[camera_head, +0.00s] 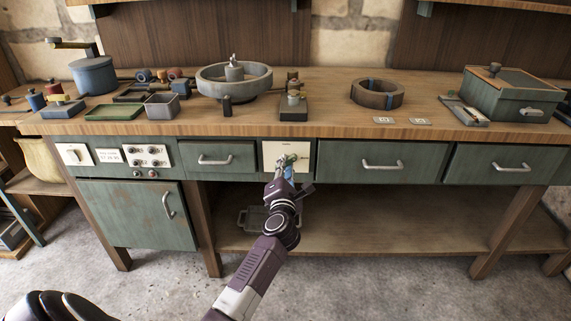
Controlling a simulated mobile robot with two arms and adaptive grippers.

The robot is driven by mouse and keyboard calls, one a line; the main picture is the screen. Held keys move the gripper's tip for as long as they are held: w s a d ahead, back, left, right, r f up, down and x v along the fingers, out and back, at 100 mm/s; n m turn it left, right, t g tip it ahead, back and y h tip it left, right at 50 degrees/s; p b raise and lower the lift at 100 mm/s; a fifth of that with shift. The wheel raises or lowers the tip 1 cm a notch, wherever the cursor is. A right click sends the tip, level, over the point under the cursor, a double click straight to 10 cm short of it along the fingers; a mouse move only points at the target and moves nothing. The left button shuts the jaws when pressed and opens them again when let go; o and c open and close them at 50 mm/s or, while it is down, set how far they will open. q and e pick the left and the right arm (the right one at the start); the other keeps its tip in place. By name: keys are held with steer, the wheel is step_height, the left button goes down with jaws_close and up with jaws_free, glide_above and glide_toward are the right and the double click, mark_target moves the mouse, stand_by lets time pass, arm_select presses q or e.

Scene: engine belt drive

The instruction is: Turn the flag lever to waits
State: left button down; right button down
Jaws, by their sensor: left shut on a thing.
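A pale panel (271,152) with small print is set in the bench front between two drawers. A small green and yellowish part, seemingly the flag lever (291,158), sits on its right half. My left gripper (288,169) reaches up to this panel from below and is shut on the lever. The fingers and wrist hide much of the lever, so its exact angle and any lower markings cannot be told. My right gripper is not in view.
A green drawer (216,158) is left of the panel and another drawer (381,163) is right of it, both shut with protruding handles. The bench top (335,120) above carries a round stone basin (234,86), a ring (377,94) and a green box (512,98).

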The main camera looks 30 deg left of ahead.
arm_select(q)
steer(key=shift+d+f+n+p, duration=0.1)
steer(key=shift+n+p, duration=0.55)
steer(key=shift+n, duration=4.45)
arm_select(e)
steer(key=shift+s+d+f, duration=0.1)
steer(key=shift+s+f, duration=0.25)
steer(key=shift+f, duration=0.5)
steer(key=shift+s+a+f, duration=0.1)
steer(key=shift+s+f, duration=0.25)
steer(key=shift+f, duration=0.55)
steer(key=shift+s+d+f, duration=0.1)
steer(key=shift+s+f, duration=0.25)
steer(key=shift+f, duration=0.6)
arm_select(q)
steer(key=c, duration=1.9)
jaws_free()
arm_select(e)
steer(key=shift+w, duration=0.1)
